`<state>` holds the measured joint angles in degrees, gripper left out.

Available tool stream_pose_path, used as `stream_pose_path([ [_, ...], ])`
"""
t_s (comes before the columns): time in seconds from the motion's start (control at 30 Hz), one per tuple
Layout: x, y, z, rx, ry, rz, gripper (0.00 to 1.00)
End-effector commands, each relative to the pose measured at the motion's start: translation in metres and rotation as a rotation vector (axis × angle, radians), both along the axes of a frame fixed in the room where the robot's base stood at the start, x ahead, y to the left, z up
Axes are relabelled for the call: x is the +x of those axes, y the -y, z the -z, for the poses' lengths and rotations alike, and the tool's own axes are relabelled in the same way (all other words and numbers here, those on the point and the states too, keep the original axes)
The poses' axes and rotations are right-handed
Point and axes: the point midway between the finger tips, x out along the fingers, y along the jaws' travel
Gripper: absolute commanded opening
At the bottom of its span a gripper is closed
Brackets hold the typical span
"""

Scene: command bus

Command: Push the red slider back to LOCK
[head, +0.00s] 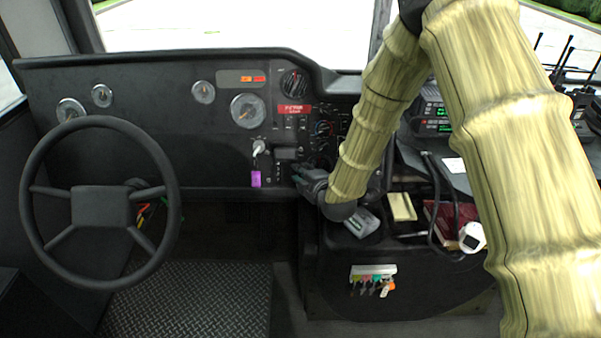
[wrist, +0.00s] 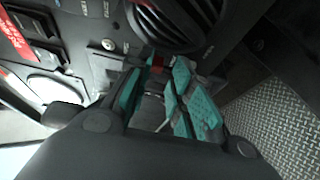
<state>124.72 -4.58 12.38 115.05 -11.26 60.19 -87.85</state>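The red slider (wrist: 158,62) shows in the wrist view as a small red block on the dark dash panel, just below a round air vent. My gripper (wrist: 163,66) has teal finger pads and reaches the panel there. Its fingers are partly open, with a narrow gap between them, and the red block shows between or just beyond the tips. I cannot tell whether a finger touches it. In the head view my gripper (head: 303,178) is at the lower dash, right of the purple key tag, and hides the slider. The lettering beside the slider is too small to read.
A key with a purple tag (head: 256,178) hangs left of my gripper. The steering wheel (head: 100,205) is farther left. A grey device (head: 361,222), a yellow notepad (head: 401,207) and a key rack (head: 373,270) are right and below. Open floor lies beneath the dash.

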Motion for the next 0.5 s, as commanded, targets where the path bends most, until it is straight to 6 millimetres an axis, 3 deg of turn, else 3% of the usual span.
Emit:
stream_pose_path([
  [0.27, -0.003, 0.001, -0.002, -0.001, 0.001, 0.0, 0.21],
  [0.5, -0.031, 0.014, -0.012, -0.002, 0.001, 0.0, 0.21],
])
